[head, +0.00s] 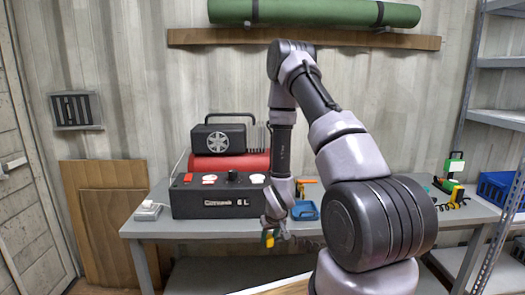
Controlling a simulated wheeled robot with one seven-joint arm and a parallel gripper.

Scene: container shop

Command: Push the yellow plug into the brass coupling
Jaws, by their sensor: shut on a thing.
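My gripper (272,231) hangs from my arm at the front edge of the grey workbench (150,228), just right of the black control box's lower corner. I cannot make out the brass coupling in this view. I cannot tell how far the plug is from it.
A black control box (200,203) with switches stands before a red air compressor (228,160). A blue tray (305,211) lies behind and right of my gripper. A white device (148,211) is at left.

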